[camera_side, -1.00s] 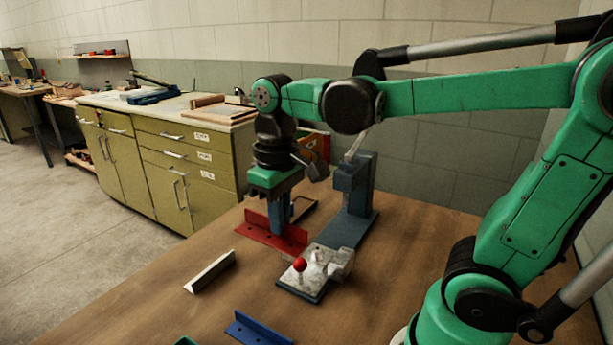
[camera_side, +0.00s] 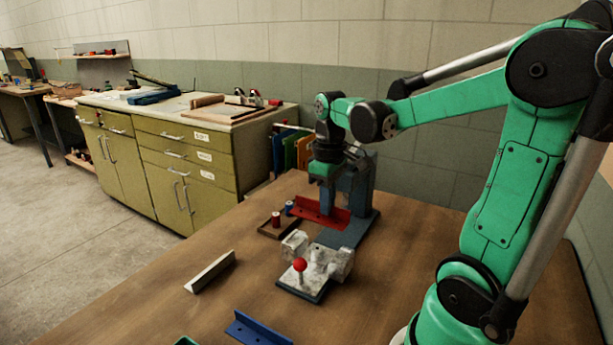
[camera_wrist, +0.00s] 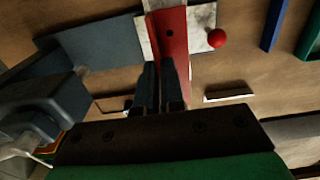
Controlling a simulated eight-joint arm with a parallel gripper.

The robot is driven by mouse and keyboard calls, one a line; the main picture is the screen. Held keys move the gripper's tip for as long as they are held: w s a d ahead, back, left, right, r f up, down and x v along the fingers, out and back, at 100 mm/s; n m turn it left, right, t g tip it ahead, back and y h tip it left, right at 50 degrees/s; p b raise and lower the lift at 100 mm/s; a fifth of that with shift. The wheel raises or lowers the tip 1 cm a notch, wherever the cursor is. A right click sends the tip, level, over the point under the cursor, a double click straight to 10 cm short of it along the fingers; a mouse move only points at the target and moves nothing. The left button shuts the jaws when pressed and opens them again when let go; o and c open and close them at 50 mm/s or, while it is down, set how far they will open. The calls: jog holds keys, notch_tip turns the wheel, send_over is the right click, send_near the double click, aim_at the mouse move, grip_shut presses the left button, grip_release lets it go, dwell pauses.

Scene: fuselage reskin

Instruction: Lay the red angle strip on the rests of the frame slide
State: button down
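The red angle strip (camera_side: 312,212) is between the fingers of my gripper (camera_side: 327,196), which are closed on its upright flange. It is in front of the blue-grey press column and looks raised. In the wrist view the strip (camera_wrist: 170,32) runs away from my gripper (camera_wrist: 161,90), over pale metal. A pale metal fixture (camera_side: 322,262) with a red ball knob (camera_side: 299,264) sits on a dark base at the table's middle; I take it as the frame slide. Its rests are not clear to see.
A small tray (camera_side: 268,232) with a red and a blue spool stands left of the strip. A pale angle strip (camera_side: 211,271) and a blue one (camera_side: 256,330) lie on the table. The blue-grey press (camera_side: 362,190) stands behind. Bare table lies at left.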

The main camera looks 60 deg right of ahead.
jog(key=shift+f, duration=2.8)
jog(key=shift+f, duration=0.65)
jog(key=c, duration=0.9)
grip_release()
jog(key=shift+r, duration=2.6)
jog(key=shift+w+a+r, duration=0.1)
jog(key=shift+a+r, duration=0.1)
jog(key=shift+a, duration=0.1)
jog(key=w+a+r+t, duration=0.1)
jog(key=a+r+t, duration=0.1)
jog(key=a+t, duration=0.5)
jog(key=a, duration=0.5)
jog(key=shift+w+a+r, duration=0.15)
jog(key=shift+w+a, duration=0.15)
jog(key=shift+a, duration=0.1)
